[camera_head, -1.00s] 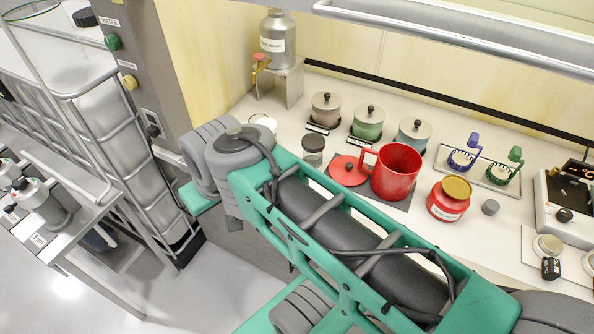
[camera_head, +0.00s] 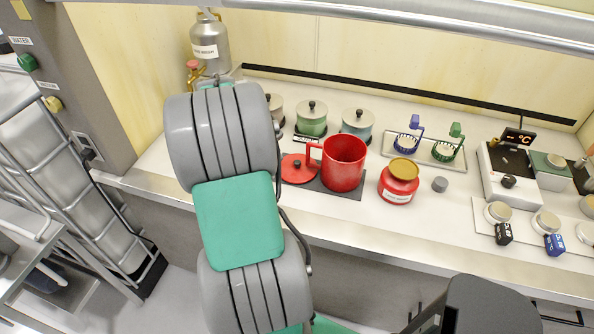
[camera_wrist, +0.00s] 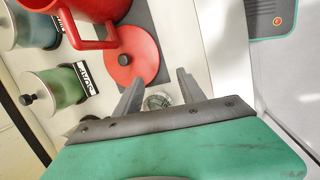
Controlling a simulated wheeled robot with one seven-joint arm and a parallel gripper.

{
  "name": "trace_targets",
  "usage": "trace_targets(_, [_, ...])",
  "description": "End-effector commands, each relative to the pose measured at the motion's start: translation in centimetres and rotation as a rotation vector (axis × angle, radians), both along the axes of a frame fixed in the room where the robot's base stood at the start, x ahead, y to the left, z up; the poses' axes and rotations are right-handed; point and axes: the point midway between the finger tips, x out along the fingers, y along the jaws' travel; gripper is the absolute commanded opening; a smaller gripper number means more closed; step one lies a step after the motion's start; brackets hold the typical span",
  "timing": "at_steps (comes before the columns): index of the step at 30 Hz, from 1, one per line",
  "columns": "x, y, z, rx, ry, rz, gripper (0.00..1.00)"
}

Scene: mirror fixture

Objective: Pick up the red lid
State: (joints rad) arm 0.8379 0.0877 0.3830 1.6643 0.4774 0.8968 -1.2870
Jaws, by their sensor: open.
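A small clear jar (camera_wrist: 158,101) shows between the finger bases. In the head view my arm hides my gripper.
The red mug's handle (camera_wrist: 92,42) is close to the lid. A green pot (camera_head: 311,122) and a blue-grey pot (camera_head: 357,124) stand behind. A red jar with a gold top (camera_head: 398,184) is right of the mug. A metal rail (camera_head: 400,22) crosses above.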

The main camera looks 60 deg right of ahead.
Motion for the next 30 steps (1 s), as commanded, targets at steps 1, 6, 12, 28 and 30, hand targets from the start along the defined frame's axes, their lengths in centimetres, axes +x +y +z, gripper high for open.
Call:
trace_targets(1, [-0.3, -0.7, 0.1, 0.006, 0.024, 0.068, 0.47])
trace_targets(6, [-0.8, -2.7, 1.2, 0.038, 0.128, 0.388, 0.47])
trace_targets(12, [-1.3, -4.6, 2.5, 0.085, 0.250, 0.735, 0.47])
trace_targets(28, [-3.4, -7.3, -2.9, 0.105, 0.283, 0.828, 0.47])
trace_targets(30, [-3.6, -7.6, -3.7, 0.104, 0.284, 0.828, 0.47])
